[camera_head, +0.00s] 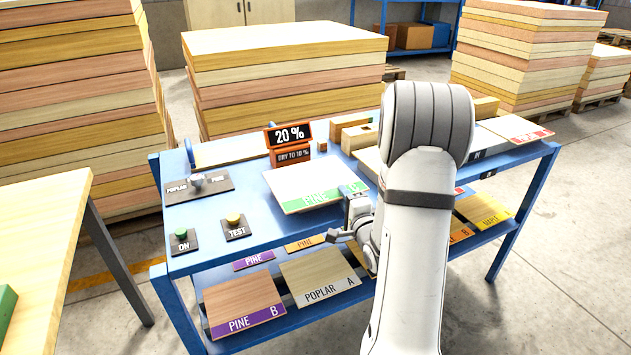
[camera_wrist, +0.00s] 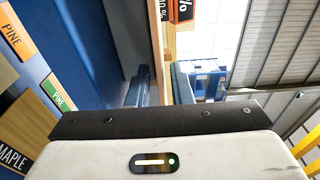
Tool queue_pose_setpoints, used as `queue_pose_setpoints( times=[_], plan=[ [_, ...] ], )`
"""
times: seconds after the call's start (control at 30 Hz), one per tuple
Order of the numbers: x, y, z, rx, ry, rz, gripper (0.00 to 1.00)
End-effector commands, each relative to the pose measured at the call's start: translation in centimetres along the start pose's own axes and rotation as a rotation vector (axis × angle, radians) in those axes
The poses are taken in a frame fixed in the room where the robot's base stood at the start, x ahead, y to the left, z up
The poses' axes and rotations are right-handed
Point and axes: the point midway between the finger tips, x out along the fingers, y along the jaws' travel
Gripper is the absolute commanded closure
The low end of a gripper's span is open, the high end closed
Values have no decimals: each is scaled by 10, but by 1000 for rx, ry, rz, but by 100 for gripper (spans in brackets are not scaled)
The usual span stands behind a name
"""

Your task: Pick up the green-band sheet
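The green-band sheet (camera_head: 305,182), a pale thin board marked PINE C, lies on the blue table top near the front edge. My gripper (camera_head: 349,222) is at the table's front edge, by the sheet's near right corner. The arm and gripper hide part of that corner. In the wrist view, the sheet (camera_wrist: 155,40) shows edge-on as a narrow wood strip between the two fingers of my gripper (camera_wrist: 161,88). The fingers are apart, one on each side of the strip. I see no firm contact on both faces.
The table's lower shelf holds labelled boards, including PINE B (camera_head: 243,297) and POPLAR A (camera_head: 318,274). The orange 20 % sign (camera_head: 289,136) stands behind the sheet. The ON button (camera_head: 183,240) and TEST button (camera_head: 235,225) are left. Wood blocks (camera_head: 352,132) stand behind.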

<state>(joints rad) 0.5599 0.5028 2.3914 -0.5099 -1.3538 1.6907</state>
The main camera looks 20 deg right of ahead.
Motion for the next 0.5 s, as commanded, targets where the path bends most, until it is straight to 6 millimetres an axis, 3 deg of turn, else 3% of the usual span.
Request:
queue_pose_setpoints(
  times=[0.23, 0.5],
  plan=[
    [0, 0, 0, 0, -1, 0, 100],
    [0, 0, 0, 0, -1, -1, 100]
  ],
)
